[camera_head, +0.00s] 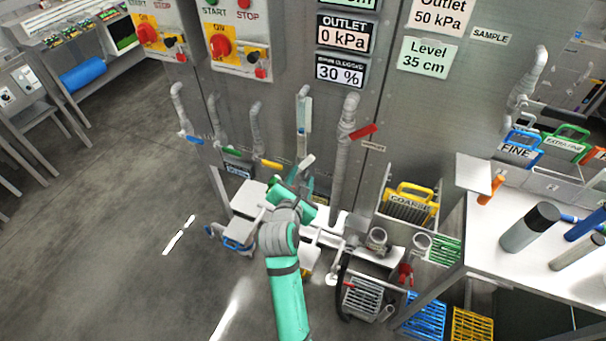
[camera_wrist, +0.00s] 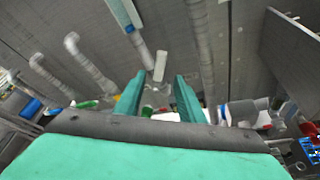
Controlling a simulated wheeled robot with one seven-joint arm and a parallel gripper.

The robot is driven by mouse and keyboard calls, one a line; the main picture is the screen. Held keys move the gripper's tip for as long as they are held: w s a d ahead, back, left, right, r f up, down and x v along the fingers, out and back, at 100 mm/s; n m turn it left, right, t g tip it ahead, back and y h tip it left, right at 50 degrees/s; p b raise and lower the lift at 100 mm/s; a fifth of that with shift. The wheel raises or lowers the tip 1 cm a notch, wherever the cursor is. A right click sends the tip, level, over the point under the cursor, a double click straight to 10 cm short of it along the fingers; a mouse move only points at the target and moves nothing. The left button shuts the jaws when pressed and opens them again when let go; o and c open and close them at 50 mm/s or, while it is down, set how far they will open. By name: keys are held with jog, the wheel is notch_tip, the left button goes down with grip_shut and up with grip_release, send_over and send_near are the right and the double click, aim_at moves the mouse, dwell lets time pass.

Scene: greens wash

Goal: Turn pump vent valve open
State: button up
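My gripper (camera_wrist: 158,92) has two teal fingers standing apart, with nothing held between them. It also shows in the head view (camera_head: 300,188), low in front of the grey panel, partly hidden by my own wrist. A small pale grey lever (camera_wrist: 160,65) shows just beyond and between the fingertips in the wrist view; it also shows in the head view (camera_head: 305,163) just above my gripper. I cannot read a label naming the vent valve, so I cannot tell for certain that this lever is it. Contact between fingers and lever is not visible.
A steel table (camera_head: 500,235) with cylinders stands right. Open floor (camera_head: 120,230) lies left.

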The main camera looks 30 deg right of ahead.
jog(key=shift+f, duration=0.15)
jog(key=c, duration=0.7)
jog(key=w+a+f+m+y, duration=0.1)
jog(key=f, duration=0.1)
jog(key=a+f+m+y, duration=0.1)
jog(key=f+m+y, duration=0.1)
jog(key=w+a+f+m+y, duration=0.1)
jog(key=f, duration=0.2)
jog(key=shift+w+a+f+m+t+y, duration=0.1)
jog(key=shift+w+a+m+t+y, duration=0.2)
jog(key=shift+a+m+t, duration=0.1)
grip_shut()
jog(key=n+t, duration=1)
jog(key=n, duration=2.1)
send_near(303, 166)
jog(key=w+d+r, duration=0.3)
jog(key=w, duration=0.1)
jog(key=shift+d+r+y, duration=0.15)
jog(key=shift+d+y, duration=0.1)
jog(key=shift+y, duration=0.15)
